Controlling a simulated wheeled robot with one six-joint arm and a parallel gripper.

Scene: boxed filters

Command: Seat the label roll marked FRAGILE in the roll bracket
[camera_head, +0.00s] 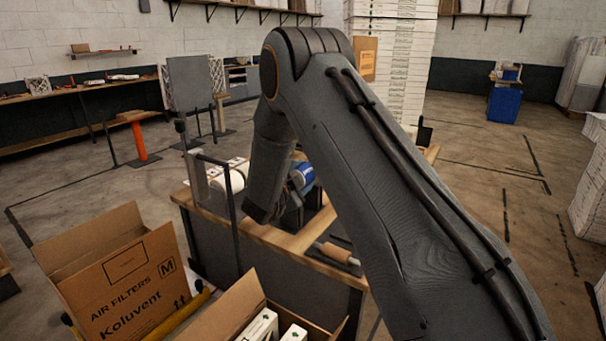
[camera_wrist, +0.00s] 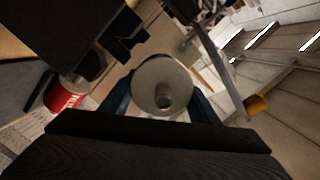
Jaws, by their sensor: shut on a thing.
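In the wrist view a pale grey roll (camera_wrist: 163,72), seen end-on with its core hole showing, sits between the dark blue fingers of my gripper (camera_wrist: 161,106). The gripper is shut on it. No marking shows on the roll's visible end, so I cannot read whether it says FRAGILE. In the head view my gripper is mostly hidden behind my arm, over the wooden-topped bench (camera_head: 262,234). I cannot clearly make out the roll bracket.
An open carton marked AIR FILTERS Koluvent (camera_head: 128,285) and another open box (camera_head: 225,308) with white packs stand in front of the bench. A wooden-handled tool (camera_head: 335,252) lies at the bench's right. A red-labelled object (camera_wrist: 64,97) shows left in the wrist view.

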